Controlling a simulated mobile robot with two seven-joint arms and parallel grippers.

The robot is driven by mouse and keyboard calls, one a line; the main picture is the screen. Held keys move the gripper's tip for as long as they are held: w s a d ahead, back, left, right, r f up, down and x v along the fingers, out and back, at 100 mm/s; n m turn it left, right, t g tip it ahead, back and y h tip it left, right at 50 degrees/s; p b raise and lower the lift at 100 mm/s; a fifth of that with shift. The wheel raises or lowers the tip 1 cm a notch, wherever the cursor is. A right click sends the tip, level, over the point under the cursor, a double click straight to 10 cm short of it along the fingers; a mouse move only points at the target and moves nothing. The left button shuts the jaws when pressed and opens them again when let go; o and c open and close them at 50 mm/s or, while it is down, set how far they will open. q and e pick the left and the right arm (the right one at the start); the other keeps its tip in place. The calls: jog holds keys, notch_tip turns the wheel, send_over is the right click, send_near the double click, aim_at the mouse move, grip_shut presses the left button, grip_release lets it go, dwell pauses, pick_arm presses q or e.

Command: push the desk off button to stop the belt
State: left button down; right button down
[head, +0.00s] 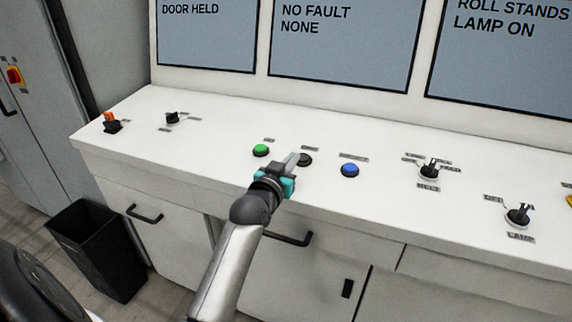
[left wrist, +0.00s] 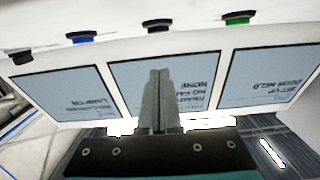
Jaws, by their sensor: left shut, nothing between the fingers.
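The off button, a black round button (head: 306,160), sits on the white desk top between a green button (head: 261,150) and a blue button (head: 350,170). Its label is too small to read. My left gripper (head: 293,158) is shut and empty, with its fingertips just left of the black button in the head view. In the left wrist view, the picture is upside down and the shut fingers (left wrist: 160,72) point toward the black button (left wrist: 157,25), with a gap between them. The blue button (left wrist: 80,37) and green button (left wrist: 237,18) flank it. My right gripper is not in view.
The white desk (head: 225,125) also carries an orange-topped switch (head: 111,122), a small black knob (head: 172,118) and two rotary knobs (head: 429,170) (head: 518,215). Screens (head: 345,40) rise behind. A black bin (head: 100,250) stands on the floor at left.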

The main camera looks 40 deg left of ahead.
pick_arm(q)
jog(key=shift+v, duration=1.75)
